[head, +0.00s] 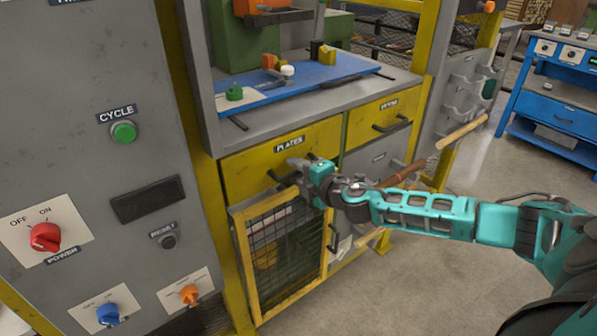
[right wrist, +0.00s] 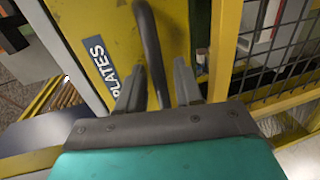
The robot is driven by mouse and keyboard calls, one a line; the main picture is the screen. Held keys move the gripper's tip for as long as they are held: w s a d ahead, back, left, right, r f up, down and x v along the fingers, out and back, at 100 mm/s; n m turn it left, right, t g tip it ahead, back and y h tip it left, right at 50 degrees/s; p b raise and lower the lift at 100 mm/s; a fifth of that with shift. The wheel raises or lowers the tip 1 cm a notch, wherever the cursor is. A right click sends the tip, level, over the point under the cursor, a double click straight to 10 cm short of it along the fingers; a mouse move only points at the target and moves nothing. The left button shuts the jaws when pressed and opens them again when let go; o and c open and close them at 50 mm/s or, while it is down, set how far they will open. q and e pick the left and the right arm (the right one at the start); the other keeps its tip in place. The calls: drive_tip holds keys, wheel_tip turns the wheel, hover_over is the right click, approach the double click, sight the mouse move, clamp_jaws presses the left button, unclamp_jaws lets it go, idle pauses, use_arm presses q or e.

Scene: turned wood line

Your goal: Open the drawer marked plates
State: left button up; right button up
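The drawer marked PLATES (head: 250,162) has a yellow front with a dark label and looks closed, flush with the cabinet. Its dark bar handle (head: 282,178) is partly hidden by my right gripper (head: 300,172). In the right wrist view the drawer front (right wrist: 85,25) and its handle (right wrist: 150,40) show close up. There my right gripper (right wrist: 160,78) has its two fingers apart, one on each side of the handle, with small gaps visible beside the bar. My left gripper is not in view.
A second yellow drawer (head: 385,113) and a grey drawer (head: 372,155) are to the right. A mesh door (head: 285,255) sits below the PLATES drawer. A control panel (head: 85,130) stands at the left. Open floor (head: 430,285) lies at the right.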

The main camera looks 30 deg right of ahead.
drive_tip(key=shift+c, duration=0.5)
clamp_jaws()
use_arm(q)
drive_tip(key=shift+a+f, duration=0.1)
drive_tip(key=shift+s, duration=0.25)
